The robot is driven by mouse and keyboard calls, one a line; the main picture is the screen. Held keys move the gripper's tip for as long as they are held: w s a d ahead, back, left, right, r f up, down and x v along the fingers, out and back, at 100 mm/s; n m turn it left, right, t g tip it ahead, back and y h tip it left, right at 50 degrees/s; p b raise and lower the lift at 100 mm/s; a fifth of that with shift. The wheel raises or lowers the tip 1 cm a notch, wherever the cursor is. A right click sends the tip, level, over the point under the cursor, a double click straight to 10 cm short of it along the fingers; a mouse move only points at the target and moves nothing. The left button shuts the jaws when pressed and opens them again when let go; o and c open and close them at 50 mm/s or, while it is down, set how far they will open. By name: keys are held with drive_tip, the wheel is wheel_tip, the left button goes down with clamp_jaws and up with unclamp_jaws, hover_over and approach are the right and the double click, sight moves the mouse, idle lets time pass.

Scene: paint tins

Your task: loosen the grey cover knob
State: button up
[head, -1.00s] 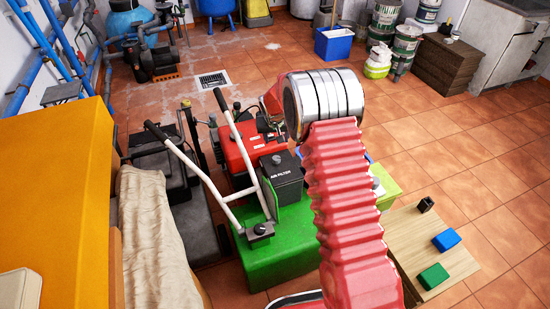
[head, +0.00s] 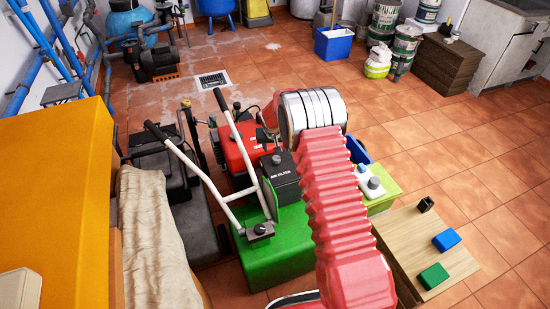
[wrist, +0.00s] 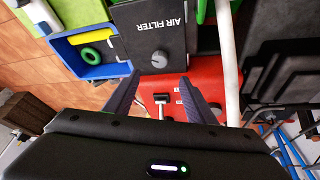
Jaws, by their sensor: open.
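The grey cover knob (wrist: 159,59) is round and sits on the black air filter cover (wrist: 178,22), marked AIR FILTER. In the wrist view my gripper (wrist: 160,76) is open, with one dark finger on each side and nothing between them. The knob shows just past the fingertips, roughly centred between them. I cannot tell the depth gap, but no finger visibly touches it. In the head view the air filter cover (head: 286,178) stands on the green machine beside the red engine. My gripper is hidden there behind my arm.
The white handlebar (wrist: 228,60) runs close on the right of my gripper in the wrist view. A blue tray (wrist: 100,71) holding a green ring lies to the left. The red engine (head: 240,150) is beside the cover. A wooden table (head: 420,240) holds small blocks.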

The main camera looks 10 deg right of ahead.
sight(276, 158)
drive_tip(key=shift+x, duration=5.95)
drive_tip(key=shift+c, duration=0.6)
drive_tip(key=c, duration=0.9)
drive_tip(key=shift+a, duration=0.2)
drive_tip(key=shift+d, duration=0.1)
